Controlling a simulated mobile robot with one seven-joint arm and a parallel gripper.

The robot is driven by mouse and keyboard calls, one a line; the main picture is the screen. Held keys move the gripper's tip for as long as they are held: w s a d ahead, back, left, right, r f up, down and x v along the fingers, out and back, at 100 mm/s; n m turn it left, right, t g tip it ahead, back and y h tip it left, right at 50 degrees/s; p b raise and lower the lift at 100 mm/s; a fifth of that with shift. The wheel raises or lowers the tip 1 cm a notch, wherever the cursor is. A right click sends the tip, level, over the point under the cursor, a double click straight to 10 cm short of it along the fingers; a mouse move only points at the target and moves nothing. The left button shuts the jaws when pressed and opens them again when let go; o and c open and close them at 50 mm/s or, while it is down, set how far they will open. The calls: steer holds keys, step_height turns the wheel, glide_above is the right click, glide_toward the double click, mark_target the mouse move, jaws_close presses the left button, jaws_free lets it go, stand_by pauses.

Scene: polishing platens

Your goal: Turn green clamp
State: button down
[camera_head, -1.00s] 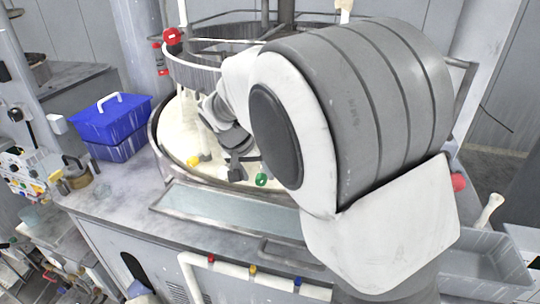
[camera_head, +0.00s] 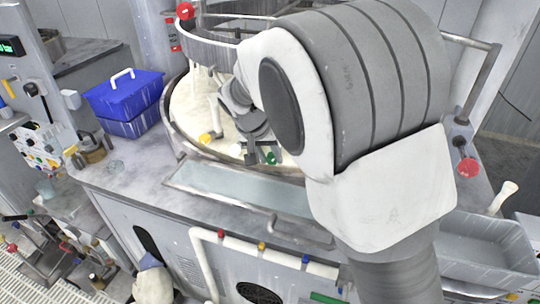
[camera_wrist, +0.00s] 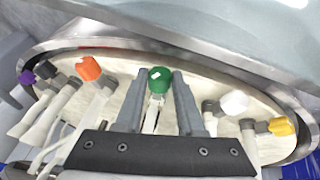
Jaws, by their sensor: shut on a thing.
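The green clamp (camera_wrist: 160,80) has a round green knob on a pale stem and stands in the pale round basin (camera_head: 186,110). In the wrist view my gripper (camera_wrist: 158,77) has one finger on each side of the green knob and is shut on it. In the head view the gripper (camera_head: 262,155) is at the green clamp (camera_head: 271,158), by the basin's front rim. The head view shows only a small part of the knob, and my arm hides much of the basin.
Orange (camera_wrist: 89,68), purple (camera_wrist: 27,77), white (camera_wrist: 234,102) and yellow (camera_wrist: 281,126) clamps stand to either side of the green one. The metal basin rim (camera_wrist: 130,34) is close beyond. A blue box (camera_head: 124,98) sits left on the grey counter (camera_head: 125,172).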

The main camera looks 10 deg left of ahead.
steer(key=shift+a+n+h+p, duration=0.25)
steer(key=shift+n+h+p, duration=0.05)
steer(key=shift+h, duration=0.6)
steer(key=shift+a+f+h, duration=0.1)
steer(key=shift+h, duration=1.1)
steer(key=c, duration=0.5)
jaws_free()
steer(key=v, duration=1.7)
steer(key=shift+s+a, duration=0.1)
